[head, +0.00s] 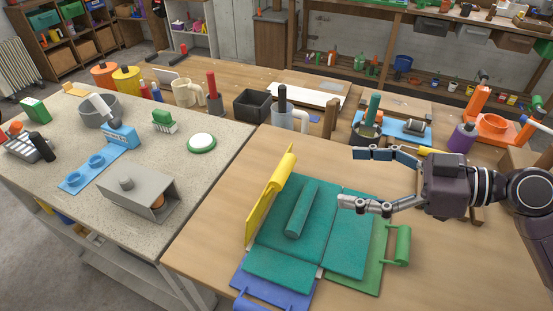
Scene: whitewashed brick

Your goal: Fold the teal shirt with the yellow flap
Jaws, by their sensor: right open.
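The teal shirt (268,236) lies on a folding board on the wooden table. Its main panel is flat, with a narrow teal strip lying on top; a right part and a front part extend beyond it. The yellow flap (262,212) stands raised and tilted along the shirt's left edge. A green flap (369,272) with a handle lies flat at the right, and a blue flap (270,294) lies at the front, both partly under the shirt. My right gripper (348,178) is open and empty above the shirt's right side, apart from the yellow flap. My left gripper is not in view.
A stone-topped bench (65,145) with tools adjoins at left. The table left of the yellow flap is clear.

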